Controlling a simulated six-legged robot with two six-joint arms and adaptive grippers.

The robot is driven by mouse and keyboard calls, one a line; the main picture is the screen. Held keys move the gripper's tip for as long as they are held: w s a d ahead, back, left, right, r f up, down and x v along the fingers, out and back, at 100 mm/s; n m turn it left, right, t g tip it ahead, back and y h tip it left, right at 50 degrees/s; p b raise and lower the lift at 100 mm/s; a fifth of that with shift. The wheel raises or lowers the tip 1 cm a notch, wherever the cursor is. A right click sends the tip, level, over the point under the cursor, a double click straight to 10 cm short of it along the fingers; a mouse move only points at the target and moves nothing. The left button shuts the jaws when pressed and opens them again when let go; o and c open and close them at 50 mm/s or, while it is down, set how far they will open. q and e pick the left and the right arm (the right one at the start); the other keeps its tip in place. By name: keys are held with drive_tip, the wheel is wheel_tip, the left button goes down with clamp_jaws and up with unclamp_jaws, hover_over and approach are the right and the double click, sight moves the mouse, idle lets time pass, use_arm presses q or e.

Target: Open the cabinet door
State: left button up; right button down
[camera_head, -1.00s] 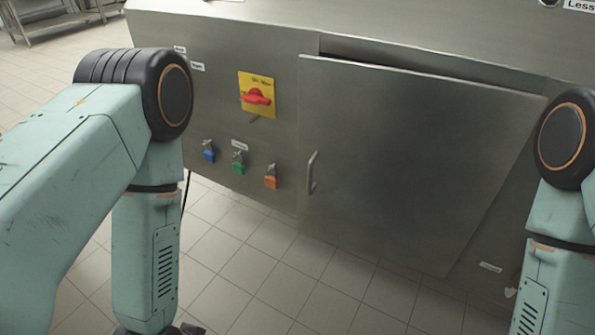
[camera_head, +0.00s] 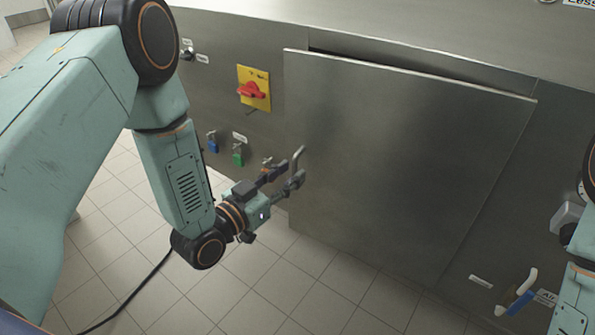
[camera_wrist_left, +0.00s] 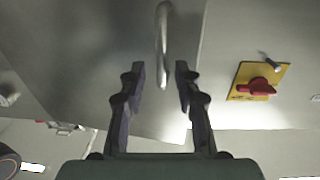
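The cabinet door (camera_head: 400,150) is a large grey metal panel. Its top edge stands out a little from the cabinet front, with a dark gap behind it. Its bar handle (camera_head: 299,158) is near the door's left edge. My left gripper (camera_head: 284,177) is at the handle, coming from the left. In the left wrist view the handle (camera_wrist_left: 162,45) stands ahead of and between the two spread fingers (camera_wrist_left: 160,75), which do not visibly clamp it. My right gripper is not in view; only part of my right arm shows at the right edge.
A red rotary switch on a yellow plate (camera_head: 254,89) is on the panel left of the door. Blue (camera_head: 213,142) and green (camera_head: 238,155) padlock-like parts hang below it. A blue-and-white lever (camera_head: 518,295) is at lower right. Tiled floor (camera_head: 240,300) lies clear below.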

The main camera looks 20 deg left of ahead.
use_arm(q)
drive_tip(key=shift+x, duration=1.45)
drive_tip(key=shift+a, duration=0.15)
clamp_jaws()
